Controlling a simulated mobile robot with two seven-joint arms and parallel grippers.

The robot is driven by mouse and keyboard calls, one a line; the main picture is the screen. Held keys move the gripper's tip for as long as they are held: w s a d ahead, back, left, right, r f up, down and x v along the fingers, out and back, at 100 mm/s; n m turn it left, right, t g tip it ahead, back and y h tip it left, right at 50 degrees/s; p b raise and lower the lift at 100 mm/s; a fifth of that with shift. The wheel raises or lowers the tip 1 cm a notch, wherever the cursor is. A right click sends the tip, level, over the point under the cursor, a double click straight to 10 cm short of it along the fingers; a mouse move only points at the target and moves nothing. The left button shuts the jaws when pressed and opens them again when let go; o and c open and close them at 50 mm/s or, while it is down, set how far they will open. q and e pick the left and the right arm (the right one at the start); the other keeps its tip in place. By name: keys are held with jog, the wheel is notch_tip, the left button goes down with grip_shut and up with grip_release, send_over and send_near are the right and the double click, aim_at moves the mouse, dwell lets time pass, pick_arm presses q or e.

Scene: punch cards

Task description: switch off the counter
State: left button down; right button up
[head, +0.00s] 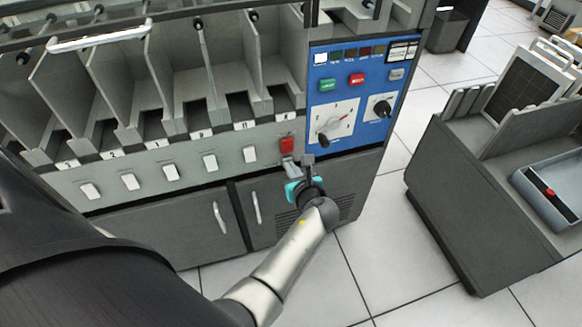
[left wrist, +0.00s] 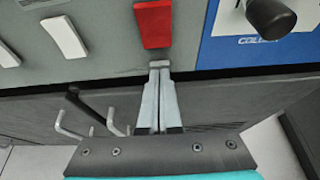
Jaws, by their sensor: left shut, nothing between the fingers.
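A red switch (head: 287,145) stands at the right end of a row of white switches (head: 210,162) on the grey front panel of the sorting machine. It also shows large at the top of the left wrist view (left wrist: 153,23). My left gripper (head: 289,164) is shut and empty. In the left wrist view its fingertips (left wrist: 160,66) point up at the panel, just below the red switch. I cannot tell whether they touch the panel. My right gripper is not in view.
A blue control panel (head: 348,143) with a dial (head: 335,123), a black knob (head: 382,108) and green and red buttons lies to the right. Cabinet doors with handles (head: 256,207) are below. A grey desk unit (head: 450,190) stands at right, with tiled floor between.

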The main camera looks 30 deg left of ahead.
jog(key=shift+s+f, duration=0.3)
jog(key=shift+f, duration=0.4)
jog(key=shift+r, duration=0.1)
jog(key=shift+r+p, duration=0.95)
jog(key=shift+p, duration=0.25)
